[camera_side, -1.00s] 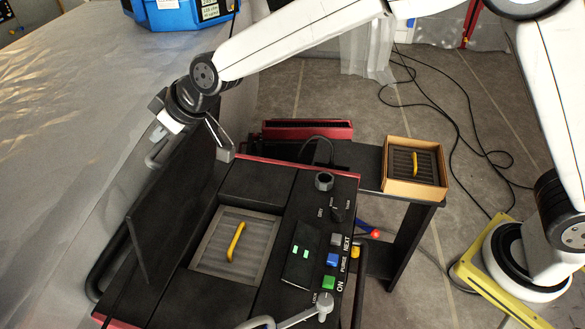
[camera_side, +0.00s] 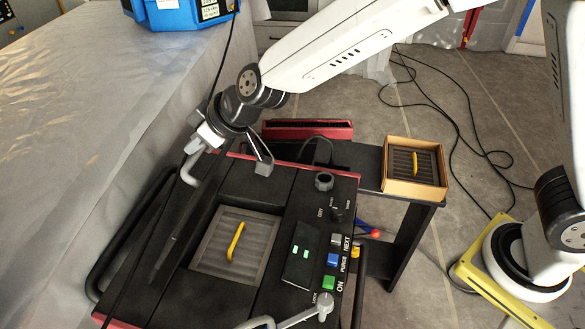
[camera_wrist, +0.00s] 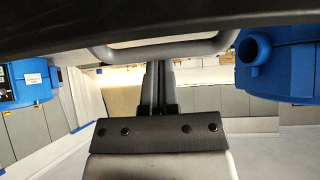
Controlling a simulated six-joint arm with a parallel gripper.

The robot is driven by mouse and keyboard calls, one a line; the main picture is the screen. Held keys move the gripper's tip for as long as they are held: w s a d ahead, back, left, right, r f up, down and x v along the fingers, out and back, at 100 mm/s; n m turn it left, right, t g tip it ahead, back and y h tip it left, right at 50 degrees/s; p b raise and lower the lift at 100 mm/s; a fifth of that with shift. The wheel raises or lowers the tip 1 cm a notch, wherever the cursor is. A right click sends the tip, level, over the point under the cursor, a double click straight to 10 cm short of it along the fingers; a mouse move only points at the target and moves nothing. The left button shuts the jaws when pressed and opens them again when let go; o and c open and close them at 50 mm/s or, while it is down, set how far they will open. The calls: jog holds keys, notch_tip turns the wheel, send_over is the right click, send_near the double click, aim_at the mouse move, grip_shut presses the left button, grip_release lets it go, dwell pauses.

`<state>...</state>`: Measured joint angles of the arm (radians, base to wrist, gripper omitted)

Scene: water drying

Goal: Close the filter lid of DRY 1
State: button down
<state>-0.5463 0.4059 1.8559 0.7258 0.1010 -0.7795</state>
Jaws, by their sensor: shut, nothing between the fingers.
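The DRY 1 machine is a black box with a red edge. Its filter lid (camera_side: 178,245) is a dark panel standing open at the left of the filter bay, seen nearly edge-on and tilted. The lid's grey loop handle (camera_side: 188,172) is on its outer side; it also shows in the wrist view (camera_wrist: 110,53). My gripper (camera_side: 194,147) is shut and empty at the handle. In the wrist view its fingers (camera_wrist: 158,70) reach up to the handle beneath the dark lid; contact is unclear. The filter (camera_side: 236,245) with a yellow handle lies uncovered in the bay.
A control panel with buttons (camera_side: 331,260) and a grey lock lever (camera_side: 322,305) are right of the bay. A wooden box (camera_side: 415,190) holding another filter stands on a black side table. Blue equipment (camera_side: 185,14) is at the back left.

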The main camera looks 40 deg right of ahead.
jog(key=shift+w+a+r, duration=0.1)
jog(key=shift+w+r, duration=0.05)
jog(key=shift+w, duration=0.05)
dwell(0.4)
jog(key=v, duration=0.9)
jog(key=shift+r, duration=0.5)
dwell(0.4)
jog(key=shift+w+a, duration=0.1)
jog(key=shift+w, duration=0.05)
jog(key=w+a+r+g+h, duration=0.2)
jog(key=w+a+r+g, duration=0.1)
jog(key=w+r, duration=0.1)
jog(key=shift+r, duration=0.35)
jog(key=shift+a+f, duration=0.1)
jog(key=shift+a, duration=0.05)
